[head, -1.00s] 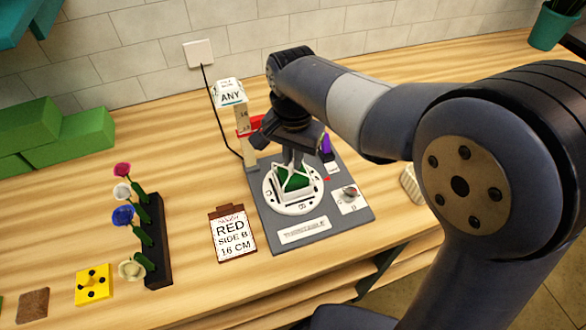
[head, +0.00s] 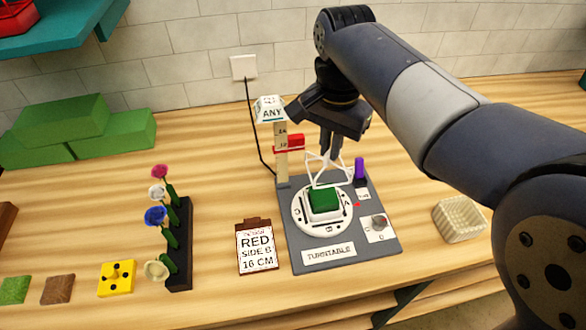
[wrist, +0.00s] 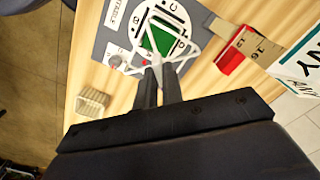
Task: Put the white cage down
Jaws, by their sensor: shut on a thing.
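The white cage (head: 313,168) is a thin open frame. My gripper (head: 330,154) is shut on its top and holds it above the turntable (head: 304,228). A green block (head: 323,199) in a white holder sits on the turntable disc, below the cage. In the wrist view my gripper (wrist: 158,80) is shut on the top of the white cage (wrist: 157,62), whose struts spread over the green block (wrist: 159,40). The exact gap between cage and block is hard to tell.
A height post with a red slider (head: 290,143) and a sign stands behind the turntable. A purple peg (head: 359,169) stands right of the cage. A cream basket (head: 459,219) is at the right. A flower rack (head: 179,245) and an order card (head: 257,247) are left. Bare table lies between turntable and basket.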

